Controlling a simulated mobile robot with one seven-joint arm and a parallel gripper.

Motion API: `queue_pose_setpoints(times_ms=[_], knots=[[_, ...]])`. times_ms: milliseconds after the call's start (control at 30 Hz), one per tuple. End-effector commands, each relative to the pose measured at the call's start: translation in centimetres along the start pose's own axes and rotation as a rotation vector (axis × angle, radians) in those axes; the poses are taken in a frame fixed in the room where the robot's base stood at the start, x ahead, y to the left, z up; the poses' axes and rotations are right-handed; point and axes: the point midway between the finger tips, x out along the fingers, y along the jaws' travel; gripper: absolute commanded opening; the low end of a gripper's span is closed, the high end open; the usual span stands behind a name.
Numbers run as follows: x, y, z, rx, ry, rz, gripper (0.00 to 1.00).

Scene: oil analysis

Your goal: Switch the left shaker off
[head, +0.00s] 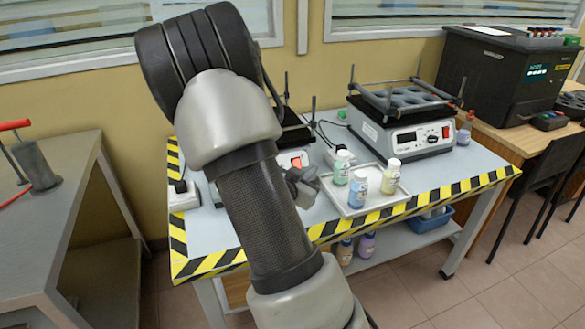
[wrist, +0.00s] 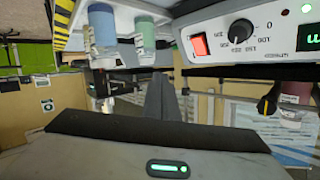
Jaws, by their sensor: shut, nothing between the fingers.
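The left shaker (head: 283,158) is mostly hidden behind my arm in the head view; a strip of its front with the red switch (head: 297,163) shows. In the wrist view, which is upside down, its white front panel (wrist: 270,45) fills the upper right, with the red switch (wrist: 199,45), a black dial and a lit green display. My gripper (head: 305,182) is shut and empty in front of this shaker, close below the switch. The closed grey fingers (wrist: 160,88) point toward the bench in the wrist view, apart from the switch.
A white tray (head: 358,205) with several bottles stands just right of my gripper. The right shaker (head: 405,135) stands behind it. A white socket block (head: 183,196) lies at the left. Yellow-black tape marks the bench edge. A black machine (head: 495,75) stands far right.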

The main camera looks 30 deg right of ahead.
Motion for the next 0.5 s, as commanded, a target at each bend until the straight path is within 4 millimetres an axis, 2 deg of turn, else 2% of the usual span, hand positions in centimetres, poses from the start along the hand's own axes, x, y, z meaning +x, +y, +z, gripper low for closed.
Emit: queue_pose_setpoints(times_ms=[267,500], knots=[[0.1,-0.1,0.1,0.001,-0.002,-0.002,0.00],[1.7,-1.3,1.5,0.001,-0.002,-0.003,0.00]])
